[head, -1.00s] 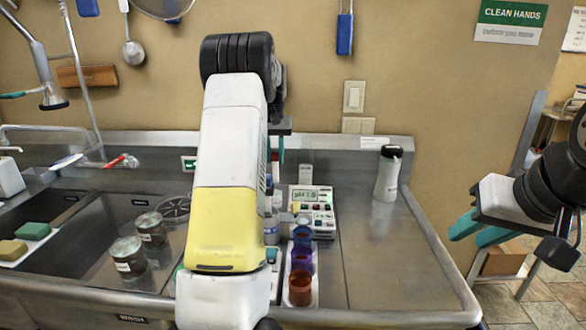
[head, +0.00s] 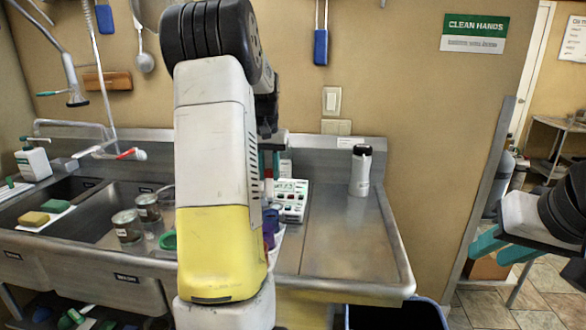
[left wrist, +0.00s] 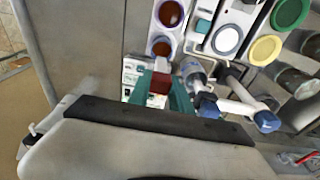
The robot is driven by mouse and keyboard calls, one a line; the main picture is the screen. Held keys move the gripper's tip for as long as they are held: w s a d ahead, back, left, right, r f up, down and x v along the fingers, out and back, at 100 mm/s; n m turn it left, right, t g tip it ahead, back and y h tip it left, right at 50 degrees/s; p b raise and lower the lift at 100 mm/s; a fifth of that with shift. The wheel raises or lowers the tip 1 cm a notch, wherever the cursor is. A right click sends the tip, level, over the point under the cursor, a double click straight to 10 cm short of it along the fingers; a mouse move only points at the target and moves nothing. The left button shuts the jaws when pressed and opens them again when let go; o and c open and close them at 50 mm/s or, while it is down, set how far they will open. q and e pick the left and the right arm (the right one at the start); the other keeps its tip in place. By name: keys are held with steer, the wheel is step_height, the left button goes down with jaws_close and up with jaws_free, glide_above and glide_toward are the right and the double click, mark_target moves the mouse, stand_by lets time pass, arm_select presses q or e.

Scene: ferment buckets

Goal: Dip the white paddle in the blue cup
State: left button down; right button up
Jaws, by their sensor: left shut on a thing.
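My left gripper (left wrist: 160,92) is shut on a dark red block, which I take to be the grip of the white paddle (left wrist: 162,64); a pale piece shows just past the fingertips. In the head view my arm hides most of this gripper. The blue cup (head: 271,216) shows only partly beside my arm, with a purple cup (head: 269,241) nearer. In the left wrist view reddish-brown cups (left wrist: 170,13) stand in a white rack beyond the fingers. I cannot tell whether the paddle touches any cup. My right gripper (head: 489,251) is open and empty, right of the counter.
A white bottle (head: 360,172) stands at the back right of the steel counter, whose right part (head: 345,235) is clear. Two jars (head: 127,228) and a sink lie to the left. A bin (head: 395,314) stands below.

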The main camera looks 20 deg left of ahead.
mark_target(271, 200)
arm_select(q)
steer(key=shift+f, duration=4.65)
steer(key=shift+r, duration=3.95)
